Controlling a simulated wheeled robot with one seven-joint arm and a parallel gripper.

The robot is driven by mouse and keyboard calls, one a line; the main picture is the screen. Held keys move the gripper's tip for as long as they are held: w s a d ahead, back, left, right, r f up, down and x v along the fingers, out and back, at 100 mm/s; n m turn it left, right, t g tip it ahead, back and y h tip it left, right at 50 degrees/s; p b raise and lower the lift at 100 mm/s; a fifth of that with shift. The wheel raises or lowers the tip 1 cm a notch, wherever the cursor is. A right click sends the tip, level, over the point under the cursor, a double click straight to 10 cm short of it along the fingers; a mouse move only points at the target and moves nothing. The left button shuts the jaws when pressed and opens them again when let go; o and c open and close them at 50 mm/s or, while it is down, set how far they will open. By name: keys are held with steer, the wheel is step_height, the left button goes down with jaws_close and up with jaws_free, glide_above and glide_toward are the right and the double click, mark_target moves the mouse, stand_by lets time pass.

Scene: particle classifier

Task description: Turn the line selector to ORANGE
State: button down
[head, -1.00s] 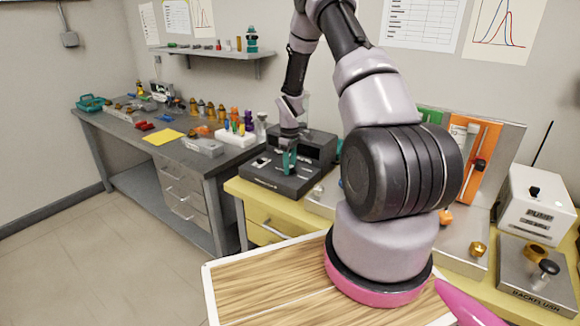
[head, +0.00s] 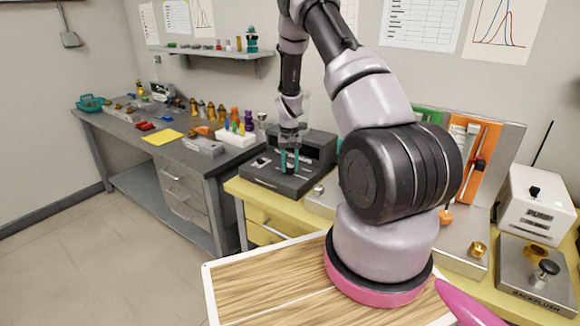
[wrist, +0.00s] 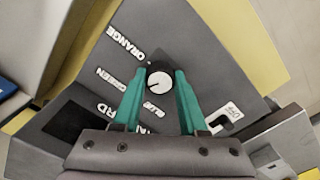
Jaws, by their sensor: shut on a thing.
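The line selector is a small round knob with a pale face and dark rim (wrist: 159,82), seen in the wrist view on a dark grey instrument (wrist: 195,45). A short dark mark on its face points left and slightly down, roughly between the GREEN and BLUE labels; the exact setting is hard to tell. The ORANGE label (wrist: 126,44) lies up and left of the knob. My gripper (wrist: 161,76) has its teal fingers shut on the knob from both sides. In the head view, my gripper (head: 290,168) points down onto the instrument (head: 265,176).
A small dark switch in a white-edged slot (wrist: 226,121) sits right of the knob. In the head view, a grey bench with coloured parts (head: 135,150) stands left. A white pump box (head: 537,205) and an upright panel with an orange strip (head: 487,150) stand right.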

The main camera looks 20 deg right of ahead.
mark_target(290, 166)
steer(key=m, duration=0.6)
steer(key=shift+m, duration=0.3)
steer(key=m, duration=0.6)
stand_by(0.4)
steer(key=shift+c, duration=2.2)
jaws_free()
steer(key=shift+r, duration=0.1)
step_height(290, 166, up, 11)
steer(key=shift+f, duration=0.2)
steer(key=shift+w, duration=0.1)
